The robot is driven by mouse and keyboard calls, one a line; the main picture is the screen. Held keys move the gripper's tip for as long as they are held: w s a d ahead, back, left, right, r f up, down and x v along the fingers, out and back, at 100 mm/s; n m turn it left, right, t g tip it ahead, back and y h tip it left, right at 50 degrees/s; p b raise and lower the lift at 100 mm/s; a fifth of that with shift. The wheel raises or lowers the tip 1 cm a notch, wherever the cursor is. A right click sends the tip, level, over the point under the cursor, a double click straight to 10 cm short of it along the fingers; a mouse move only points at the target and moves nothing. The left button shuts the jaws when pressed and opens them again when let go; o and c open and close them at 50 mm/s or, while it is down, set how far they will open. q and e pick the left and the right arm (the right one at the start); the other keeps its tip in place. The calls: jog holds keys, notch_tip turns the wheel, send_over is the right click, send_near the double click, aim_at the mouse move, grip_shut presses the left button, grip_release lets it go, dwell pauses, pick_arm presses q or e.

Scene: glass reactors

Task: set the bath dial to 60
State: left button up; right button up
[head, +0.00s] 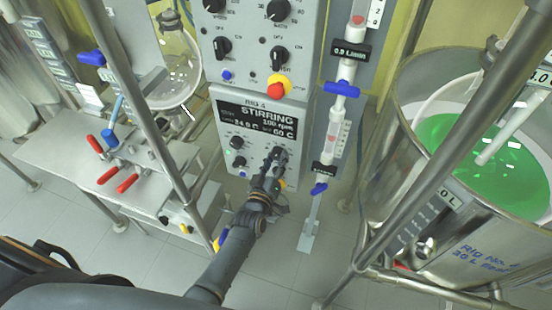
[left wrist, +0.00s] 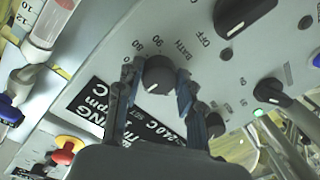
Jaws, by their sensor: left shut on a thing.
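The bath dial (left wrist: 158,75) is a round black knob on the grey panel, with "BATH" and "OFF" printed near it. My left gripper (left wrist: 157,82) is shut on it, one finger on each side, in the left wrist view. A white pointer mark shows on the knob's face. In the head view my left gripper (head: 275,156) reaches the lower right of the panel and hides most of the dial. The black display (head: 256,119) reads "STIRRING 100 rpm", and its set value looks like 60 C. My right gripper is not in view.
More black knobs (head: 238,142) sit left of the dial, and others on the panel above. A red stop button (head: 277,87) is above the display. Flow tubes with blue valves (head: 341,88) stand at right, beside a steel vessel of green liquid (head: 480,160).

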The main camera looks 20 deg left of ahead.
pick_arm(q)
jog(key=shift+f+m, duration=0.1)
jog(key=shift+m, duration=1.5)
jog(key=o, duration=1.2)
jog(key=s, duration=1.2)
